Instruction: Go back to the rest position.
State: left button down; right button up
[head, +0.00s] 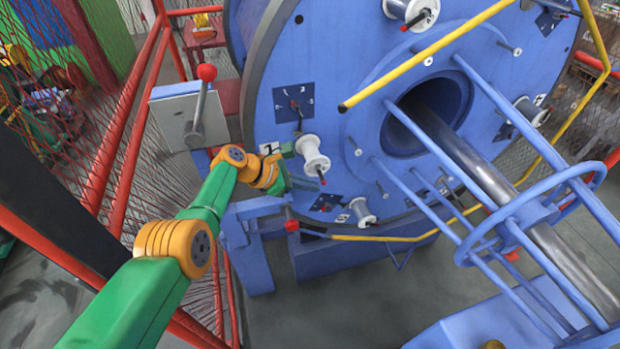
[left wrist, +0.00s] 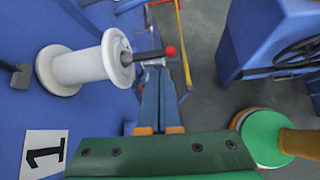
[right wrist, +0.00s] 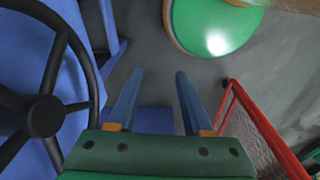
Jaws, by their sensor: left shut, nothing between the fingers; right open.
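My left gripper (head: 300,178) is close to the face of the big blue disc (head: 290,60), just below and beside a white spool (head: 313,150). In the left wrist view its blue fingers (left wrist: 158,75) are together with nothing between them. The same spool (left wrist: 85,68) sits to their upper left on a dark pin with a red tip (left wrist: 170,51), apart from the palm. My right gripper (right wrist: 160,75) shows in the right wrist view, with its fingers apart and empty over the grey floor. I cannot make it out in the head view.
A grey box with a red-knobbed lever (head: 205,75) stands left of the disc. Red mesh fencing (head: 140,110) runs along the left. Yellow rails (head: 430,52) and a blue tubular cage (head: 475,215) project at right. A black handwheel (right wrist: 45,115) is left of my right gripper.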

pick_arm(q)
jog(key=s+a+r+p, duration=0.2)
jog(key=a+r+p, duration=0.2)
jog(key=a, duration=0.5)
jog(key=s+a+f+m+g+y+b, duration=0.1)
jog(key=s+a+f+m+y, duration=0.15)
jog(key=s+f, duration=0.55)
jog(key=s+a+f+m+y, duration=0.2)
jog(key=s+a+f+m, duration=0.15)
jog(key=f, duration=0.85)
jog(key=s+a+f+m+g+y+b, duration=0.1)
jog(key=s+a+f+m+y, duration=0.15)
jog(key=s+f, duration=0.6)
jog(key=s+f+m, duration=0.3)
jog(key=s+m, duration=0.2)
jog(key=s, duration=0.3)
jog(key=s+f+m+y+b, duration=0.1)
jog(key=s+f+m, duration=0.3)
jog(key=s, duration=0.4)
jog(key=s+f+m+g+y, duration=0.1)
jog(key=s+f+m, duration=0.3)
jog(key=s+m, duration=0.2)
jog(key=s, duration=0.2)
jog(key=shift+s+a+f, duration=0.2)
jog(key=shift+s+a, duration=0.1)
jog(key=shift+s, duration=0.05)
pick_arm(e)
jog(key=shift+s+a+r, duration=0.25)
jog(key=shift+s+a, duration=0.05)
jog(key=shift+s, duration=0.15)
